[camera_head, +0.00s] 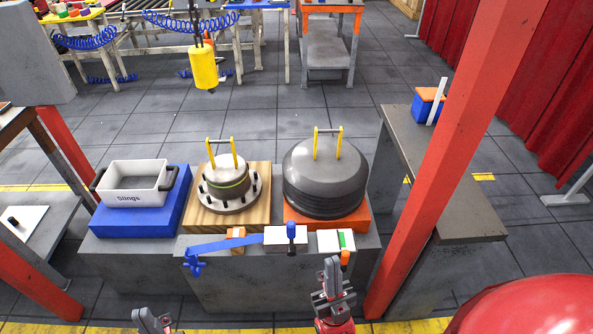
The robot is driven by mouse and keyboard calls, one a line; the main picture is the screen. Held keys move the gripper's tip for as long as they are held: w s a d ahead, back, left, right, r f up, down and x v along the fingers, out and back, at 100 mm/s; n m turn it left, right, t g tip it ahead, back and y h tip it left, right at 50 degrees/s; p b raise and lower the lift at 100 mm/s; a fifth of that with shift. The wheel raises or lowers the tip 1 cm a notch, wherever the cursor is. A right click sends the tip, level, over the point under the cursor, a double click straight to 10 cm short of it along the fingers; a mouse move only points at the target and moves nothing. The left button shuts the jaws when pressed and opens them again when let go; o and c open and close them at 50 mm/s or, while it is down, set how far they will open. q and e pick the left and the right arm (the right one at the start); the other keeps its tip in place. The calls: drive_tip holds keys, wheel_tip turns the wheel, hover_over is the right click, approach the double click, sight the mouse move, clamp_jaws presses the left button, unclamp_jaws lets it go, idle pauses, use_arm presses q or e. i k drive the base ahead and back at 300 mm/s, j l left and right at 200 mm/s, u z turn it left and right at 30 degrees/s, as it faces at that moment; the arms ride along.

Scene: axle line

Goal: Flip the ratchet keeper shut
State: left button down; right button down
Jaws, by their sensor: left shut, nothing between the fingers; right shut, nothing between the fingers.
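A blue strap (222,245) lies along the front of the grey bench, with a blue fitting (195,264) at its left end and an orange block (237,234) beneath it. The strap runs to a white block (279,238) with an upright blue lever-like part (291,231). I cannot tell which part is the ratchet keeper or how it stands. Another white block (329,240) with a green stripe sits to the right, an orange piece (345,258) below it. My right gripper (332,266) is shut and empty, just below that block. My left gripper (150,316) is shut and empty, low at left, apart from the bench.
Behind the strap stand a white "Slings" bin (137,184) on a blue block, a flanged hub (230,184) on a wooden board and a dark grey drum (325,177) on an orange base. A red post (455,150) rises close on the right. A yellow hoist (203,68) hangs behind.

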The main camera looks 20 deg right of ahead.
sight(345, 254)
drive_tip(key=z, duration=1.05)
